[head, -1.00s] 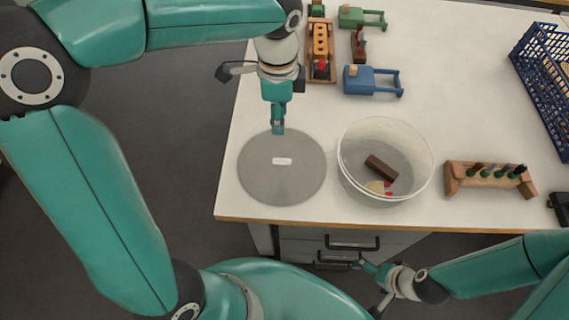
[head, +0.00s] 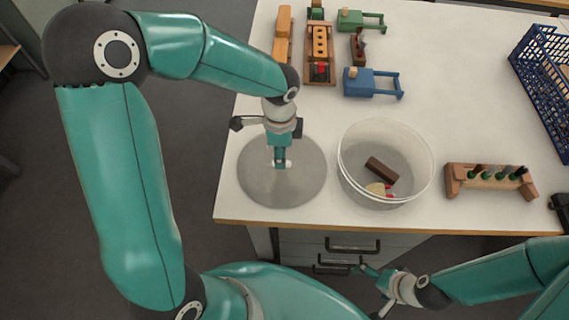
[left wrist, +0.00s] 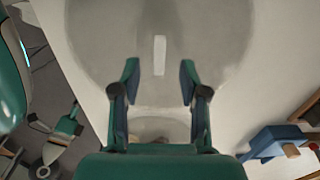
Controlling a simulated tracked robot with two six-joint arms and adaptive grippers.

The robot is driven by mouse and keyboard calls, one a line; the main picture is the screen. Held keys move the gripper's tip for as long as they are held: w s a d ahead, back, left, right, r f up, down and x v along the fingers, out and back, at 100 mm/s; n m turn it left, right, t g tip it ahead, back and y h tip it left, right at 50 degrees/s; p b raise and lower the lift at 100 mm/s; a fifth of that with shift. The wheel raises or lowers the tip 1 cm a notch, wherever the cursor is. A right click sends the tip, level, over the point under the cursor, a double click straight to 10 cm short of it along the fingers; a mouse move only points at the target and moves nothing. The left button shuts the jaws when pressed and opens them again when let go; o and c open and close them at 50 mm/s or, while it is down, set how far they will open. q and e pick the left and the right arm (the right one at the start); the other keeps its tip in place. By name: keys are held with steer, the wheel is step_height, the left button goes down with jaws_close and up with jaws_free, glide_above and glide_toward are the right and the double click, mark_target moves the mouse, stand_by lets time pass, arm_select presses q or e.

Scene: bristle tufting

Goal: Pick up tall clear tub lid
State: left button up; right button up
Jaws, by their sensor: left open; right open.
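The tall clear tub lid (head: 262,185) is a round grey translucent disc lying flat at the table's left front. My left gripper (head: 281,163) is over its middle, fingers pointing down, and hides most of the small white handle at the lid's centre. In the left wrist view the lid (left wrist: 220,50) fills the upper part, and the white handle (left wrist: 159,55) lies ahead, between the lines of the open fingers of my left gripper (left wrist: 160,75). Nothing is between the fingertips. My right gripper (head: 365,268) is open and empty, below the table's front edge by the drawers.
The open clear tub (head: 345,165) stands right of the lid, with a brown block (head: 381,170) and small pieces inside. A wooden rack (head: 463,180) with green pegs is further right. Wooden toys, including a blue one (head: 372,83), stand behind. A blue crate (head: 535,85) is at the right.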

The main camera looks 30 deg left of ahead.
arm_select(q)
step_height(320, 180, down, 4)
steer(key=shift+w+r, duration=0.15)
steer(key=shift+r, duration=0.1)
steer(key=shift+d, duration=0.1)
jaws_close()
steer(key=shift+r, duration=0.1)
